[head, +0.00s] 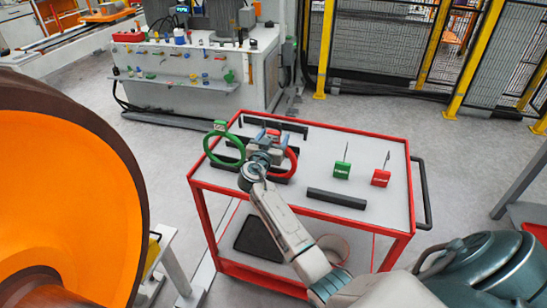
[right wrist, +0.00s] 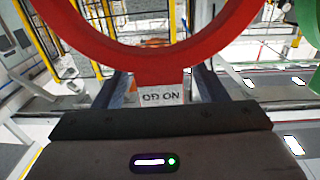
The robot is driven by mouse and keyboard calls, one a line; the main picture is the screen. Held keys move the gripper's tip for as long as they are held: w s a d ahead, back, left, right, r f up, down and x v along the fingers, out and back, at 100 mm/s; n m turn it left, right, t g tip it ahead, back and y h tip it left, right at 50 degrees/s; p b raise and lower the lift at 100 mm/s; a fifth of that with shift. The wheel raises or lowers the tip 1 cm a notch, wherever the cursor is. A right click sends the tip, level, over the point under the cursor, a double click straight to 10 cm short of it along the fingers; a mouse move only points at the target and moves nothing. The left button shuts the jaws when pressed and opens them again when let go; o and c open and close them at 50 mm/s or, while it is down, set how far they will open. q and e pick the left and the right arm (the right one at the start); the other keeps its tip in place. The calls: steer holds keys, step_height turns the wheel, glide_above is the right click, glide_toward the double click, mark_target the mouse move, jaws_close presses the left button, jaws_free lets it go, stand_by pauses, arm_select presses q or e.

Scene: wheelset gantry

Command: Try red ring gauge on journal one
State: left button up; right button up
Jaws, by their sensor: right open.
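The red ring gauge (head: 292,166) is at the cart, partly hidden behind my right gripper in the head view. In the right wrist view its red ring (right wrist: 150,60) arches across the top, and its pale lettered tag (right wrist: 162,95) lies between the fingers. My right gripper (head: 265,145) is open around that tag; I cannot tell whether either finger touches it. A large orange wheel (head: 60,180) fills the left of the head view, with a brown hub part (head: 32,288) at the bottom edge. I cannot tell which part is journal one. My left gripper is not in view.
A green ring gauge (head: 208,157) stands left of my right gripper. The red-framed cart (head: 310,147) also holds a green block (head: 342,170), a red block (head: 381,178) and a dark bar (head: 336,198). A workbench (head: 190,65) and yellow-posted fence stand behind.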

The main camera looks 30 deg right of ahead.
steer(key=c, duration=1.1)
steer(key=shift+r+p, duration=1.75)
steer(key=shift+r, duration=2.55)
steer(key=shift+c, duration=0.2)
steer(key=shift+f, duration=0.1)
